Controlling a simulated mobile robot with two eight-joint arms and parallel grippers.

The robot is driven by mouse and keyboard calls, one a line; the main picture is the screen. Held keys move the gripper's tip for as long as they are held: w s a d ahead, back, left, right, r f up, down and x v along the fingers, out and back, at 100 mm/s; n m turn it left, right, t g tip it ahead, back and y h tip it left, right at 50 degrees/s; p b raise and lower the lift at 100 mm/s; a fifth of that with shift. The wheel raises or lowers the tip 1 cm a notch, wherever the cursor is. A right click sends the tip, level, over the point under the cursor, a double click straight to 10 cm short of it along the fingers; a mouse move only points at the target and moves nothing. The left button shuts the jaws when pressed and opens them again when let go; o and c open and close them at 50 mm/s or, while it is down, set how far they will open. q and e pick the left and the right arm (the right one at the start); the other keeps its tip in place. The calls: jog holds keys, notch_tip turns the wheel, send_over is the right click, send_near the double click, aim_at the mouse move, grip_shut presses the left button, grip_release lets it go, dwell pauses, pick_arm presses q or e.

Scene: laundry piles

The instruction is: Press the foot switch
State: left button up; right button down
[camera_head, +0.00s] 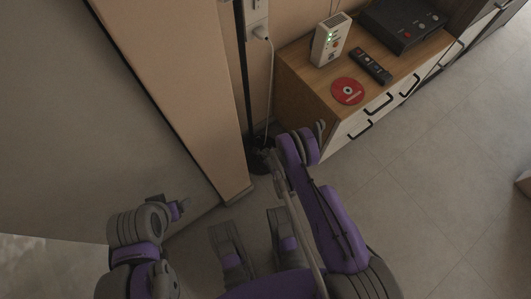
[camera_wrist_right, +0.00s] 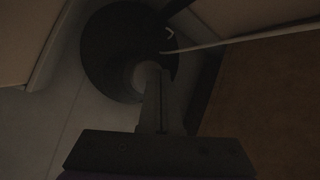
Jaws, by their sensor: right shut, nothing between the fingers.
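A dark floor-lamp-like stand has a thin black pole (camera_head: 242,75) and a round black base (camera_head: 259,166) on the floor between the wall corner and the cabinet. In the right wrist view the round black base (camera_wrist_right: 103,55) fills the upper left. A paler round patch, perhaps the foot switch (camera_wrist_right: 121,78), shows at the fingertips and is partly hidden by them. My right gripper (camera_head: 266,157) is shut and empty, its tips over the base; I cannot tell whether they touch. The fingers also show in the wrist view (camera_wrist_right: 158,76). My left gripper (camera_head: 179,208) is at the lower left, its fingers unclear.
A wooden cabinet (camera_head: 295,92) stands close right of the base, with a white box (camera_head: 329,42), a remote (camera_head: 371,66), a red disc (camera_head: 347,91) and a black device (camera_head: 402,24) on top. A white cable (camera_head: 271,75) hangs beside the pole. Open floor (camera_head: 430,170) lies right.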

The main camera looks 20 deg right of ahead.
jog(key=shift+f, duration=0.1)
dwell(0.4)
jog(key=shift+f+b, duration=0.4)
jog(key=shift+r+p, duration=0.4)
jog(key=shift+r, duration=0.05)
jog(key=shift+r+p, duration=1.4)
jog(key=shift+r, duration=1.65)
